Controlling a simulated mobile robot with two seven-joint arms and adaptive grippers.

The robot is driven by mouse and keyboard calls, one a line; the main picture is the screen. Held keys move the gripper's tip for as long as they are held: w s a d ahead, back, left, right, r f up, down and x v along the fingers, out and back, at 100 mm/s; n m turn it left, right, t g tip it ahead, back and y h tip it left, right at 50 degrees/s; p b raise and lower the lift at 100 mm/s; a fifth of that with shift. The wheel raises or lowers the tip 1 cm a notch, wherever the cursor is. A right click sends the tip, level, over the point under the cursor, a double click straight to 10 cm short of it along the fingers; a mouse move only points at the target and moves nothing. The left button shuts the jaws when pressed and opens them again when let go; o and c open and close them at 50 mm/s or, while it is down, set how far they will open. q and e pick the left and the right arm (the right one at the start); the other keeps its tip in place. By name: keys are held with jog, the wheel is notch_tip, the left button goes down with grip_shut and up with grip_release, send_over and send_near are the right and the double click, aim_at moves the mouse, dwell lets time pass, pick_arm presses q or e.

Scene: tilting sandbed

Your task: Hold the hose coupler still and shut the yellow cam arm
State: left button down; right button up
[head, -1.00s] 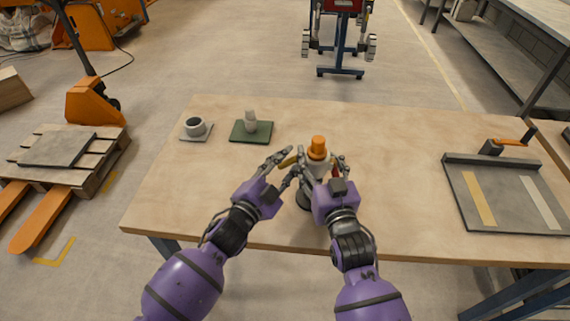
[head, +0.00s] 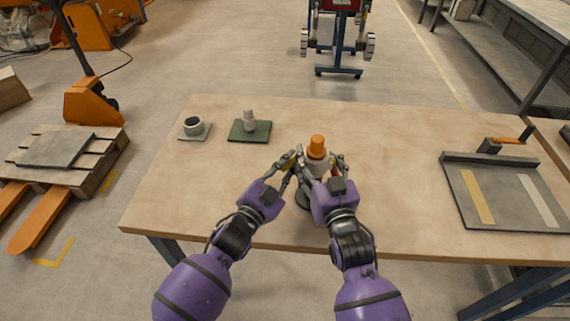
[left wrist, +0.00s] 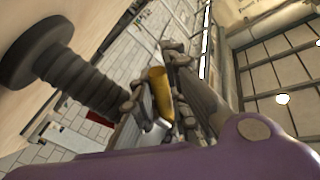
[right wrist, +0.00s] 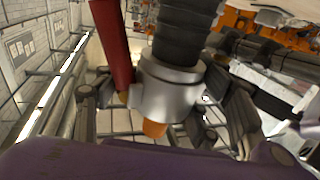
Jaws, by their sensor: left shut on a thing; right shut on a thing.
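The hose coupler (head: 317,166) stands upright near the table's front edge. It has a silver body (right wrist: 170,88), an orange plug (head: 317,143) on top and a black ribbed hose (left wrist: 80,78) below. My right gripper (right wrist: 165,100) is shut around the silver body; it also shows in the head view (head: 320,170). The yellow cam arm (left wrist: 160,92) is on the coupler's left side, and my left gripper (left wrist: 158,100) is shut on it. In the head view my left gripper (head: 288,165) mostly hides this arm. A red cam arm (right wrist: 113,48) is on the other side.
A grey cup (head: 193,126) on a tile and a pale fitting (head: 249,120) on a green mat (head: 236,135) stand at the table's back left. A grey tray (head: 510,219) with two strips lies at the right. The table between is clear.

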pick_arm(q)
jog(key=shift+s+d+f, duration=0.15)
jog(key=shift+d+f, duration=0.05)
jog(key=shift+d, duration=0.05)
jog(key=c, duration=1.7)
grip_release()
jog(key=shift+a, duration=0.1)
jog(key=v, duration=1.2)
